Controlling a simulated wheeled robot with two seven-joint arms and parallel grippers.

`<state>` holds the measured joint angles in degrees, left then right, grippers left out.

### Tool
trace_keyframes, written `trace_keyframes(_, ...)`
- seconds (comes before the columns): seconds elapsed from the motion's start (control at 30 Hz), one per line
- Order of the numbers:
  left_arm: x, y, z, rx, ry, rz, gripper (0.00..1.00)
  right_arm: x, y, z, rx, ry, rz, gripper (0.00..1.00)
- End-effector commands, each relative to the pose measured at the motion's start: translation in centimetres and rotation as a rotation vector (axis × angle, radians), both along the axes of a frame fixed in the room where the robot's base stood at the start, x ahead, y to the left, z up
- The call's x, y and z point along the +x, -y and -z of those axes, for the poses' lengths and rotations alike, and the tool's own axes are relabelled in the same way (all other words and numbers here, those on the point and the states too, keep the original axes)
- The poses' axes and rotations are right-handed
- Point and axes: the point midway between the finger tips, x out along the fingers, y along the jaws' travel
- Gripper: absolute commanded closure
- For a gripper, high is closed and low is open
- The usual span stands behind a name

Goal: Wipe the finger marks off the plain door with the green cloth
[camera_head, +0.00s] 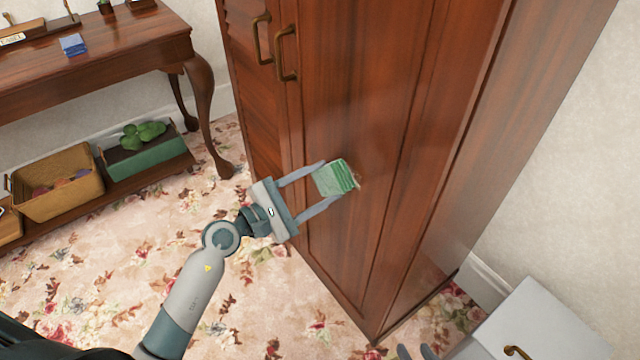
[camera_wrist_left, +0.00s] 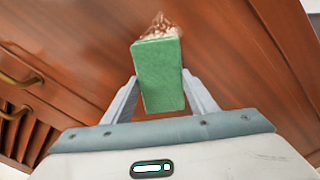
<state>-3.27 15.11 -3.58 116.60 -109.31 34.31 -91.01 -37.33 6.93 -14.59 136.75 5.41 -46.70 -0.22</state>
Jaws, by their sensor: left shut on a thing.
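The plain door (camera_head: 350,90) is the smooth reddish-brown wardrobe door on the right of the pair. My left gripper (camera_head: 333,182) is shut on the green cloth (camera_head: 337,178), a folded block held at the plain door's face. The cloth also shows between the fingers in the left wrist view (camera_wrist_left: 160,75). Pale finger marks (camera_wrist_left: 160,25) show on the door just beyond the cloth's far edge; whether more lie under it is hidden. My right gripper (camera_head: 416,352) shows only as two fingertips, apart, at the bottom edge of the head view.
The louvred door (camera_head: 246,100) is left of the plain door, with brass handles (camera_head: 284,52) between. A wooden side table (camera_head: 110,40) stands at left, with a wicker basket (camera_head: 60,195) and green box (camera_head: 150,155) on its lower shelf. A pale cabinet (camera_head: 545,320) is at lower right.

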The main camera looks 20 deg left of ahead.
Motion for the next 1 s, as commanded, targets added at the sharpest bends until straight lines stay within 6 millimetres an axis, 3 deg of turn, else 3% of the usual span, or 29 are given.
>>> trace_keyframes(0.27, 0.2, 0.1, -2.0, 0.000, 0.001, 0.001, 0.65, 0.0, 0.0, -1.9, 0.000, 0.000, 0.000, 0.69)
trace_keyframes(0.73, 0.1, 0.3, -2.1, -0.002, 0.002, 0.001, 0.65, 0.0, 0.0, -1.9, 0.000, 0.000, 0.000, 0.69)
trace_keyframes(1.0, -1.0, 1.6, -2.1, -0.003, 0.000, 0.003, 0.65, 0.0, 0.0, -2.8, 0.000, 0.000, 0.000, 0.69)
